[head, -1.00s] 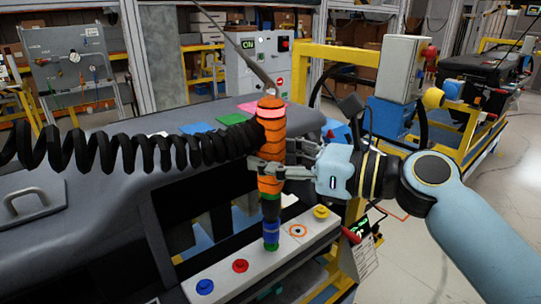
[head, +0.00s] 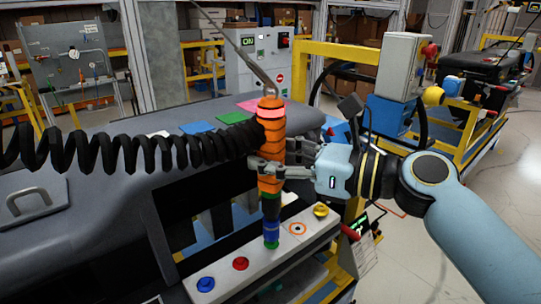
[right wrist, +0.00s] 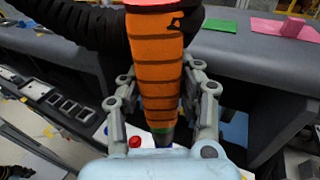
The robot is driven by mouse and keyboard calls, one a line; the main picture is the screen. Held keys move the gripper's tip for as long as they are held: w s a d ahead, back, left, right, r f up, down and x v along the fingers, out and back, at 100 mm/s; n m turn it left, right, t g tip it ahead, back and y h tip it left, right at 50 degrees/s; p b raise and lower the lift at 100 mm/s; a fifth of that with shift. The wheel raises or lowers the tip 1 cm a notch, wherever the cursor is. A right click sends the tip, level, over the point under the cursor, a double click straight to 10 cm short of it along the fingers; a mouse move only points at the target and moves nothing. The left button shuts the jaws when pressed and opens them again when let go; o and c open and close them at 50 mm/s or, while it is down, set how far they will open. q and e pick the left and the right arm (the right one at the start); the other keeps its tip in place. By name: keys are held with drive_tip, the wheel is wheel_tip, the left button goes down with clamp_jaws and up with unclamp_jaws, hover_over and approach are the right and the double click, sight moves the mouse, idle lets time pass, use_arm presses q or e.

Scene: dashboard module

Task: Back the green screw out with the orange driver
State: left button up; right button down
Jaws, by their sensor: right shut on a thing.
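The orange driver (head: 271,150) stands nearly upright in the head view, with a green band and a blue nose (head: 271,230) below its orange body. Its nose reaches down to the pale strip (head: 222,268) of coloured screws. The green screw is mostly hidden under the nose; only a hint of green shows at its foot (head: 271,245). My right gripper (head: 273,171) is shut around the driver's body from the right. The right wrist view shows the orange driver (right wrist: 155,65) between both fingers. My left gripper is not in view.
A blue screw (head: 206,284), a red screw (head: 240,264) and a yellow screw (head: 320,210) sit on the strip beside an orange ring mark (head: 297,229). A black coiled cord (head: 100,150) runs left from the driver. The dark dashboard (head: 90,190) lies behind the strip.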

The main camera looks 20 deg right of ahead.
sight(283, 132)
drive_tip(key=shift+f+b, duration=0.4)
drive_tip(key=shift+f, duration=0.4)
idle(1.1)
drive_tip(key=shift+s+f, duration=0.1)
drive_tip(key=shift+f, duration=0.05)
idle(0.5)
drive_tip(key=shift+r+p, duration=0.8)
drive_tip(key=shift+p, duration=0.4)
drive_tip(key=shift+r+p, duration=0.8)
drive_tip(key=shift+r, duration=0.1)
drive_tip(key=shift+r+p, duration=0.5)
drive_tip(key=shift+r, duration=1)
